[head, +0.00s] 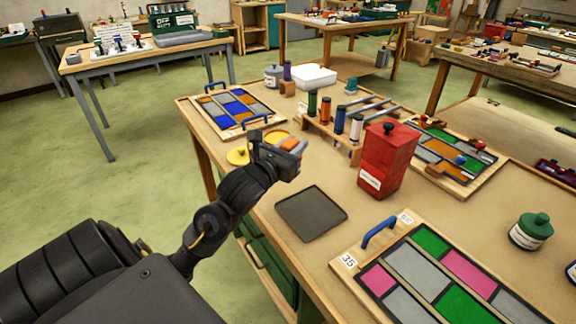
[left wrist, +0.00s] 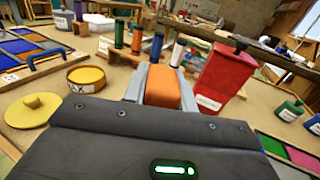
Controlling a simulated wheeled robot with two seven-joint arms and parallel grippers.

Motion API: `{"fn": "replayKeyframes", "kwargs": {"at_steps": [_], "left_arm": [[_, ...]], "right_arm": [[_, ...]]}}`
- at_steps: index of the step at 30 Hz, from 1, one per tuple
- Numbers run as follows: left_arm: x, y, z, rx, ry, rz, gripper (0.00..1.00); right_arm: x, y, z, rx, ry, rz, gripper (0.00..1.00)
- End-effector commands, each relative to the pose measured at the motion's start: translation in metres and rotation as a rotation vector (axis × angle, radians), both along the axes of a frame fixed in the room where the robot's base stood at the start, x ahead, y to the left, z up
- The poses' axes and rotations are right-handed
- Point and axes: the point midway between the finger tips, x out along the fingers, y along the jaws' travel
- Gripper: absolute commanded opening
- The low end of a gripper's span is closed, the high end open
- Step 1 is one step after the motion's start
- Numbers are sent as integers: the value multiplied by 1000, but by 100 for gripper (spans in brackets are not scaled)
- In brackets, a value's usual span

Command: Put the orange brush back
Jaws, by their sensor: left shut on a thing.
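My left gripper (head: 290,158) is over the near-left part of the workbench (head: 352,197). It is shut on an orange block-like thing, which I take for the orange brush (head: 290,144). In the left wrist view the orange brush (left wrist: 163,88) sits between the two grey fingers (left wrist: 163,92); its lower part is hidden by the gripper body. A wooden rack (head: 328,136) with several upright coloured cylinders stands just beyond the gripper. My right gripper is not in view.
A round yellow tin (left wrist: 86,80) and its yellow lid (left wrist: 32,110) lie left of the gripper. A red canister (head: 388,160) stands to the right. A dark flat tray (head: 310,213) lies in front. Leaded panels (head: 232,108) lie around; a green jar (head: 531,231) is far right.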

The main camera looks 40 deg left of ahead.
Motion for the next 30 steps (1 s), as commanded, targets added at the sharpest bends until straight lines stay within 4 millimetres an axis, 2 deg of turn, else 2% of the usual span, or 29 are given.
{"fn": "replayKeyframes", "kwargs": {"at_steps": [1,8,9,12,18,25,30], "left_arm": [[9,10,-3,5,8,3,4],[53,51,-30,2,4,3,4],[58,55,-43,-2,6,2,4],[68,65,-61,-2,3,2,4],[81,76,-81,1,1,0,4],[84,79,-86,1,0,-1,4],[86,80,-109,-3,4,0,4]], "right_arm": [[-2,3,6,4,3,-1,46],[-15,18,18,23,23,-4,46],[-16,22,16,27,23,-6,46],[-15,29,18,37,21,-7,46],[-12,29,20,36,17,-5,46],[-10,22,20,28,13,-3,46],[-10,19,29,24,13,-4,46]]}}
